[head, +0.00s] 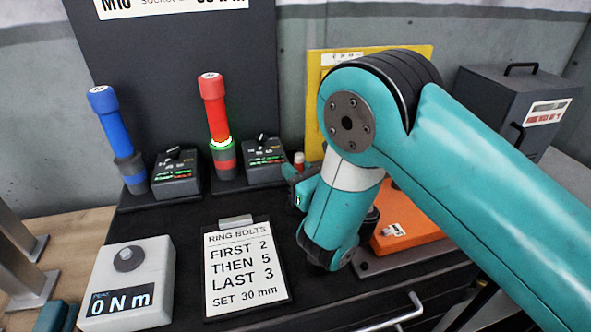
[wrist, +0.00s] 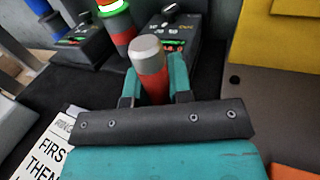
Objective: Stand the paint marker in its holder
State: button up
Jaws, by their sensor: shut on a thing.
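The paint marker (wrist: 150,66), a red cylinder with a pale grey top, stands roughly upright between the two teal fingers of my gripper (wrist: 154,82) in the wrist view. My gripper is shut on it. Its lower end is hidden by the gripper body. In the head view the marker's top (head: 299,158) shows just above my gripper (head: 297,174), right of the second black box. I cannot make out a marker holder for certain; my arm covers part of the bench.
A blue tool (head: 112,130) and a red tool with a green-lit ring (head: 215,115) stand beside black boxes. A clipboard (head: 246,268) and a torque meter (head: 128,285) lie in front. A yellow panel (head: 317,105) stands behind; an orange block (head: 405,222) lies right of my gripper.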

jog(key=shift+f, duration=0.2)
jog(key=o, duration=0.8)
